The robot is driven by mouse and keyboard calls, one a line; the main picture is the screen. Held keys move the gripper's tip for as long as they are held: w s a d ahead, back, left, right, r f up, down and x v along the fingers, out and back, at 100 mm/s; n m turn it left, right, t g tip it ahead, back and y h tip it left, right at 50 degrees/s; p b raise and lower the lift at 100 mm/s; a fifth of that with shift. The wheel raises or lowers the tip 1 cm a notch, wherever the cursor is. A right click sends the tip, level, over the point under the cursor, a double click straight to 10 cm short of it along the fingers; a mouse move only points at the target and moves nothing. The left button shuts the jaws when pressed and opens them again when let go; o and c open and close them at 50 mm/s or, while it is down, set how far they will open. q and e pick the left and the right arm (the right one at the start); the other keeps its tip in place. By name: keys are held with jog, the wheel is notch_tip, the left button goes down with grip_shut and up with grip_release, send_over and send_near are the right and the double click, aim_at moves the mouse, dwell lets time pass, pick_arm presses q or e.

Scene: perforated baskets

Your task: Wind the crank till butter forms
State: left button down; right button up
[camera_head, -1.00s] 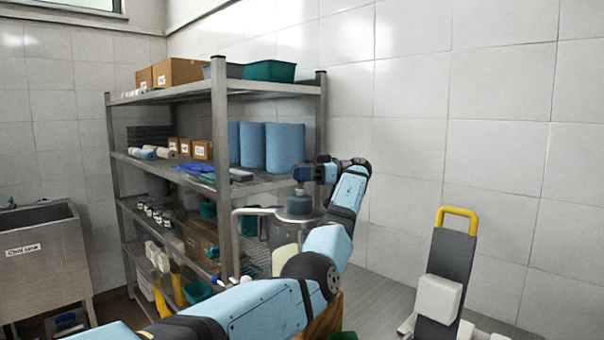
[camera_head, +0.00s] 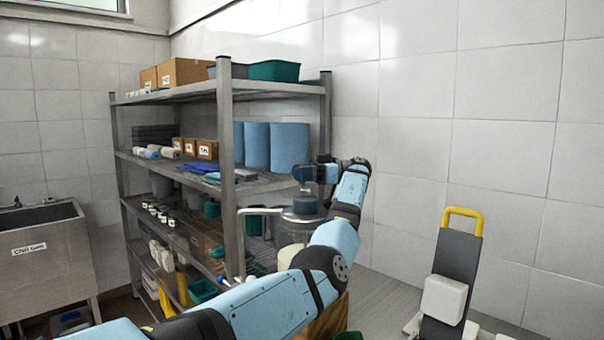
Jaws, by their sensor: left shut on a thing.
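The churn stands in front of the shelf's right side, partly hidden by my left arm. Its jar (camera_head: 291,236) is clear, with pale cream-coloured contents (camera_head: 290,257) low down. A metal bar (camera_head: 261,211) reaches left from its top and bends down. A dark blue-grey round piece (camera_head: 306,206) sits on top, seemingly the crank's knob. My left gripper (camera_head: 305,189) comes over the churn from the right and is shut on this piece. The fingertips are small and hard to make out. My right gripper is not in view.
A metal shelf rack (camera_head: 226,150) with boxes, tubs and blue rolls stands close behind and left of the churn. A sink (camera_head: 45,255) is at far left. A dark upright board with a yellow handle (camera_head: 462,212) stands at right. The tiled wall is close behind.

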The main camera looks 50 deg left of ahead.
pick_arm(q)
jog(key=shift+s+a+f, duration=0.1)
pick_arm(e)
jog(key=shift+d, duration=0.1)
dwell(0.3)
pick_arm(q)
jog(key=c, duration=0.9)
grip_release()
jog(key=shift+c, duration=0.2)
notch_tip(320, 180, up, 10)
jog(key=shift+r+p, duration=0.1)
jog(key=shift+p, duration=0.85)
notch_tip(320, 180, up, 10)
jog(key=p, duration=0.7)
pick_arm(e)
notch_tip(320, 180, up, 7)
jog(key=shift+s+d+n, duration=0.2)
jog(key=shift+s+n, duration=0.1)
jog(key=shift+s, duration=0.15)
